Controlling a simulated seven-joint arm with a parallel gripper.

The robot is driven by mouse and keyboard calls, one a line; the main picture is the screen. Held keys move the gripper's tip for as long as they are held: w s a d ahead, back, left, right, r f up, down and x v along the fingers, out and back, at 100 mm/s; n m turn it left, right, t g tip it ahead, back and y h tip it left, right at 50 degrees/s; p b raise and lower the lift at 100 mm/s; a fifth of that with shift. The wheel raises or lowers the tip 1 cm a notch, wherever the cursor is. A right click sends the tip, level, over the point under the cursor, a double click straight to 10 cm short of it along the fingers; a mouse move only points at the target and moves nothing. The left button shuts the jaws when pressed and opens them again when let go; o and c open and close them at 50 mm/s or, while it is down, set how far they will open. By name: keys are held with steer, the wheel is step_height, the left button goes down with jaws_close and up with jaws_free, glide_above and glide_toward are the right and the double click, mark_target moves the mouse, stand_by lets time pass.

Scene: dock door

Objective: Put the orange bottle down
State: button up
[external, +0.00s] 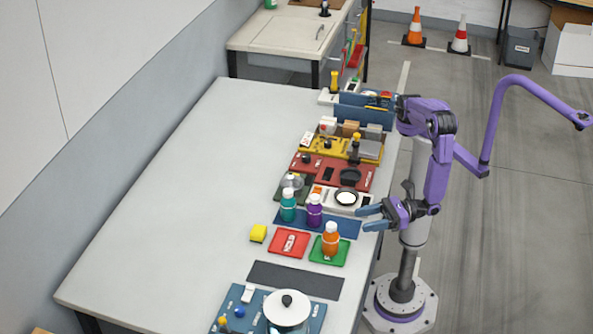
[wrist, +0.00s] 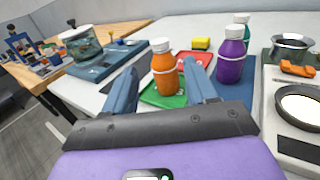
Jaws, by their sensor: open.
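The orange bottle (external: 330,239) with a white cap stands upright on the green tray (external: 341,257) near the table's right edge. In the wrist view the orange bottle (wrist: 164,70) appears between and beyond my fingers, on the green tray (wrist: 151,96). My gripper (external: 367,218) is open and empty. It is above the table edge, up and to the right of the bottle, with a visible gap in the external view. In the wrist view my gripper's two blue fingers (wrist: 163,82) are spread wide.
A purple bottle (external: 314,210) and a teal bottle (external: 288,206) stand on a blue mat (external: 346,226) behind the trays. A red tray (external: 289,243) and a yellow block (external: 258,233) lie to the left. A white-lidded pot (external: 287,308) is at the front. The table's left side is clear.

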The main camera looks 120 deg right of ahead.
steer(key=s+d+r+m+g+h, duration=0.2)
steer(key=s+d+r+m+g, duration=0.3)
steer(key=d, duration=0.3)
steer(key=s+d+r+m+g+h, duration=0.3)
steer(key=s+d+m+g, duration=0.25)
steer(key=d+m, duration=0.3)
steer(key=s+d+r+m+g+y, duration=0.2)
steer(key=s+m+g+y, duration=0.4)
steer(key=s, duration=1)
steer(key=r+m+y, duration=0.1)
steer(key=y, duration=0.2)
steer(key=shift+s+g+y, duration=0.15)
steer(key=shift+g+y, duration=0.2)
steer(key=shift+y, duration=0.05)
